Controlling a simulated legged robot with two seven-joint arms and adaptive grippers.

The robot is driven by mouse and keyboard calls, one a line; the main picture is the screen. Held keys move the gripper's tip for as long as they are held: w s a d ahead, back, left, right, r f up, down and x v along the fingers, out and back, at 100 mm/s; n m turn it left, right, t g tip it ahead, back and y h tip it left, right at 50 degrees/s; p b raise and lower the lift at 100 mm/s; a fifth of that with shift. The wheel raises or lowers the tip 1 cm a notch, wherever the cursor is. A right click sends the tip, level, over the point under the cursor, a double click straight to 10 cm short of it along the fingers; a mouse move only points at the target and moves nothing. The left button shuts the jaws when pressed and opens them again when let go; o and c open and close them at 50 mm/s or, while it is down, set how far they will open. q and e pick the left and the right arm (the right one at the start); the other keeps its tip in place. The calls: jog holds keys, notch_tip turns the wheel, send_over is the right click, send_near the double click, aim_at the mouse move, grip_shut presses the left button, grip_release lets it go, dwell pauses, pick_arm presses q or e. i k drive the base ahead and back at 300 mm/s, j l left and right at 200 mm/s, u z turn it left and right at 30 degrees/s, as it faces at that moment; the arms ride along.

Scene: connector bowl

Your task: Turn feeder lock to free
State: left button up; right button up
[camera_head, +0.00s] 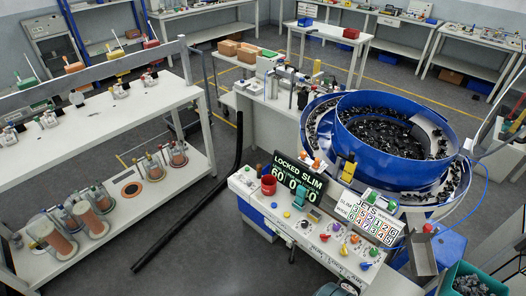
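The blue bowl feeder (380,125) stands at the right, filled with many small dark parts. In front of it is a white control panel (262,206) with several coloured knobs and levers. A dark display (298,180) on the panel reads "LOCKED SLIM" with numbers below. A teal lever (299,200) stands in front of the display. Coloured knobs (344,250) sit along the panel's right part; their labels are too small to read surely. I cannot tell which control is the feeder lock. Neither of my grippers is in view.
A white "JETS" board (370,218) stands at the panel's back right. A red cup (268,185) sits at its left. A green bin (468,283) of grey parts is at lower right. A white two-level bench (105,120) fills the left.

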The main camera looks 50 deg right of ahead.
aim_at(344, 251)
jog(key=i+z, duration=0.15)
jog(key=z, duration=0.25)
jog(key=i+z, duration=0.15)
jog(key=z, duration=0.25)
jog(key=i+j+z, duration=0.15)
jog(key=z, duration=0.3)
jog(key=i+j+z, duration=0.1)
jog(key=z, duration=0.3)
jog(key=j, duration=0.1)
